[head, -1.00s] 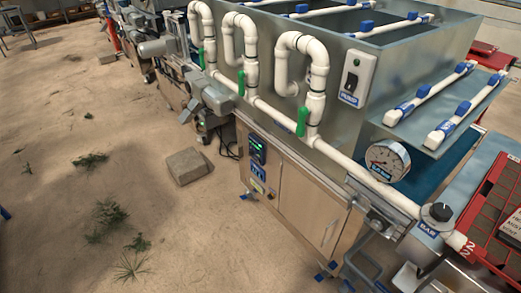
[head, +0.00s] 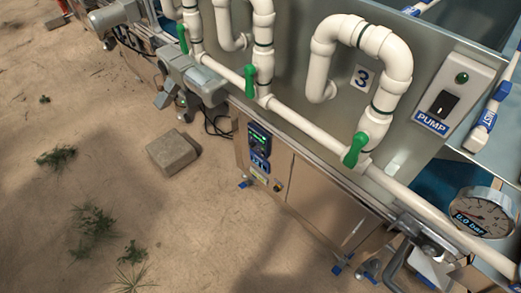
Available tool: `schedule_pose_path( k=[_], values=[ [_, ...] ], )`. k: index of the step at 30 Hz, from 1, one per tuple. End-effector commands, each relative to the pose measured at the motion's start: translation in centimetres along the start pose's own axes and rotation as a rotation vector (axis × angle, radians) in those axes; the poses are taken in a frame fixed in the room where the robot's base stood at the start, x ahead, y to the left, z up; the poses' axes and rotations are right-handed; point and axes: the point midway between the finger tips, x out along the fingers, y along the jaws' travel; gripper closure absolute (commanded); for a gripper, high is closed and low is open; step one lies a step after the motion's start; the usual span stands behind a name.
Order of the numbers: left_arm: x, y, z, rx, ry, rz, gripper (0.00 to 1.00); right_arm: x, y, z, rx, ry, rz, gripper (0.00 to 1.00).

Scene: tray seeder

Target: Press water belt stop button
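Just below and to the right is a small yellowish plate (head: 258,177) and a small dark round spot (head: 277,187) that looks like a button. These are too small to read, so I cannot tell which one is the water belt stop button. Neither gripper is in view.
A white water pipe with green valve handles (head: 357,149) runs above the cabinet (head: 315,195). A PUMP switch box (head: 453,94) and a pressure gauge (head: 484,213) are at right. A stone block (head: 173,151) lies on the sandy floor, which is mostly open at left.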

Motion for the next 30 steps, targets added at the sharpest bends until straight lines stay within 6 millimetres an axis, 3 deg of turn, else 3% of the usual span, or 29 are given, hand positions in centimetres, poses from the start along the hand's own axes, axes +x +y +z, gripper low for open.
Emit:
schedule_pose_path(
  k=[8,15,30],
  values=[
    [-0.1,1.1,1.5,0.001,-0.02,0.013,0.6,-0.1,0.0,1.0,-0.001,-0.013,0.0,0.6],
    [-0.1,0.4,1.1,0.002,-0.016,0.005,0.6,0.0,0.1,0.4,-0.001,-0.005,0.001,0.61],
    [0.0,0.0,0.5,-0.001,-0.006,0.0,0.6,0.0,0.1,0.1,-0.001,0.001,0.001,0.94]
  ],
)
